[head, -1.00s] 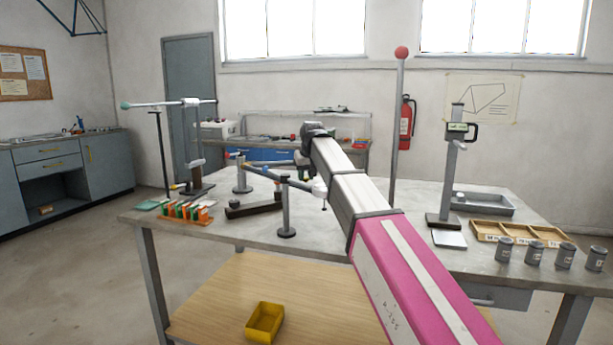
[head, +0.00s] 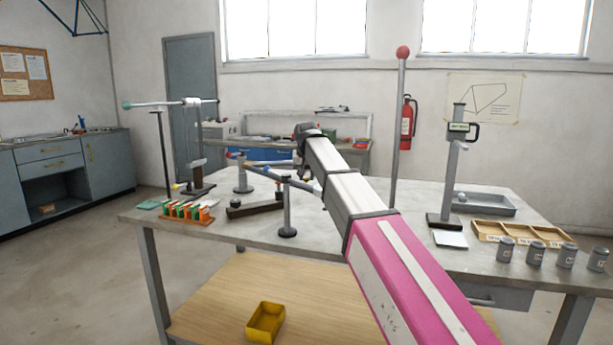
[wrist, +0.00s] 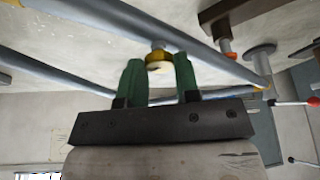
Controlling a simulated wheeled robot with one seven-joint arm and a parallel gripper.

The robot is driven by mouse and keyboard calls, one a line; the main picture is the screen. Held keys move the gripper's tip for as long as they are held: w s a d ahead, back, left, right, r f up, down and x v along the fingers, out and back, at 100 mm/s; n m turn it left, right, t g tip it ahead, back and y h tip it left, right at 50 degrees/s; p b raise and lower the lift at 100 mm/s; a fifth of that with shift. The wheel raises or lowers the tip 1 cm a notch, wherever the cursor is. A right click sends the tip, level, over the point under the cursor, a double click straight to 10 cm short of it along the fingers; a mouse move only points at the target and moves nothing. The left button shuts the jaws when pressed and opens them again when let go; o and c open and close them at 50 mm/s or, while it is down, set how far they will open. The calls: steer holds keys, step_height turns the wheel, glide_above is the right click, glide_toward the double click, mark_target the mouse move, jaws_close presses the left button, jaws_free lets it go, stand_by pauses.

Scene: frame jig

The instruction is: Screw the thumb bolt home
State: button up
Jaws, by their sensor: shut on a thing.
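The thumb bolt (wrist: 158,57), with a yellow, brass-like head, sits beneath a grey frame tube (wrist: 135,22) in the wrist view. My gripper (wrist: 159,68) has its two green fingers on either side of the bolt head, shut on it. The bolt's shank and how deep it sits cannot be made out. In the head view the end of my arm is over the frame jig (head: 287,205) on the workbench, and it hides the bolt and the fingers.
The workbench (head: 330,250) carries an orange-and-green block rack (head: 187,212), a tall post with a red ball (head: 403,52), a height gauge (head: 455,165), a wooden tray (head: 520,236) and several grey cans (head: 535,253). More tubes with red-tipped levers (wrist: 312,101) are near my gripper.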

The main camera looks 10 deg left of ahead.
steer(key=o, duration=0.9)
steer(key=shift+o, duration=0.2)
steer(key=shift+r, duration=0.1)
steer(key=v, duration=1)
steer(key=shift+s+r, duration=0.2)
steer(key=shift+r, duration=0.1)
steer(key=shift+d, duration=0.1)
